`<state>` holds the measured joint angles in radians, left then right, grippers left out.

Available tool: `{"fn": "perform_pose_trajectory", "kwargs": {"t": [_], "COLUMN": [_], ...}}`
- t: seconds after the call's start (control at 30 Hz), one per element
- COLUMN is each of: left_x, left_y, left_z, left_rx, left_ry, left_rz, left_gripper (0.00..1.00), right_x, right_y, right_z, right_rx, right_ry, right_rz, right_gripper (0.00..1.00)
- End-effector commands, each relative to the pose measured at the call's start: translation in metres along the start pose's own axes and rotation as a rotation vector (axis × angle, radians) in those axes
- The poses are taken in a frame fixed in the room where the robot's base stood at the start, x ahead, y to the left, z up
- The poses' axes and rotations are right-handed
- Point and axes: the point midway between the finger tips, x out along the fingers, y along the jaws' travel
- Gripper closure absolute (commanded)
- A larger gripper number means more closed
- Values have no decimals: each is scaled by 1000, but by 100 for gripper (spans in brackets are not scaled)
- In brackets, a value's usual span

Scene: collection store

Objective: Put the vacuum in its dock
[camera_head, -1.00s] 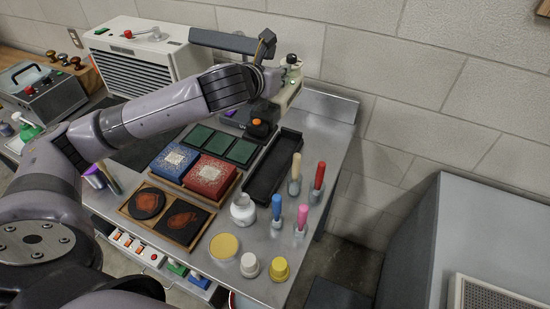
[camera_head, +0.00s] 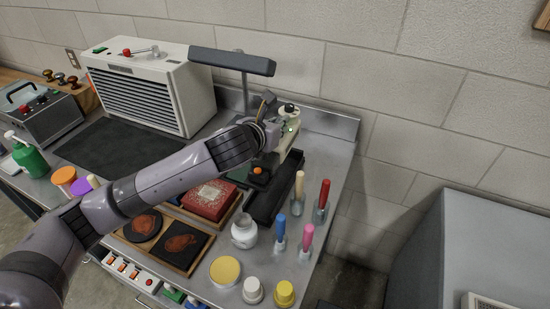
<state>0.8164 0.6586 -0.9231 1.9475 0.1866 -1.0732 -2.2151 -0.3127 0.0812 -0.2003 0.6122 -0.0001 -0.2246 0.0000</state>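A cream handheld device (camera_head: 290,141), with a black knob on top and a small green light, is at the back right of the metal bench; I take it for the vacuum. A black block with an orange button (camera_head: 258,171) shows at its near left, apparently part of it. My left gripper (camera_head: 270,128) is against the device's left side and seems to hold it, in front of the back wall and over the far part of a long black tray. The fingers are mostly hidden by the wrist. I cannot make out the dock. My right gripper is out of view.
A lamp (camera_head: 232,62) and a white vented box (camera_head: 145,88) stand behind my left arm. Stamps with coloured handles (camera_head: 281,232), a white jar (camera_head: 244,233) and round lids (camera_head: 225,271) crowd the bench's right side. The black tray (camera_head: 265,210) lies beside them.

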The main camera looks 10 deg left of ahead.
Motion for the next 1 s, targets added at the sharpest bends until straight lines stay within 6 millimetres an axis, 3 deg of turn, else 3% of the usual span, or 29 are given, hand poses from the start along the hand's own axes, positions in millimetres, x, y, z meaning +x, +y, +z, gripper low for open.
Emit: {"fn": "perform_pose_trajectory", "kwargs": {"t": [0.1, 0.3, 0.53, 0.73, 1.0], "left_x": [11, 24, 30, 41, 43], "left_y": [-1, 0, 0, 0, 0], "left_z": [-26, -54, -67, -95, -98], "left_rx": [-1, -2, -2, -2, -1], "left_ry": [0, -4, -4, -2, -7], "left_rz": [-2, -1, -1, -1, -2], "left_gripper": [100, 100, 100, 100, 100], "right_x": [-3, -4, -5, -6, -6], "right_y": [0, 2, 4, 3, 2], "right_z": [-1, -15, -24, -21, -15], "right_rx": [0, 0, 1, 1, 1], "right_ry": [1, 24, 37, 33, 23], "right_rz": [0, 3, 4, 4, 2], "right_gripper": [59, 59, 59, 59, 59]}}
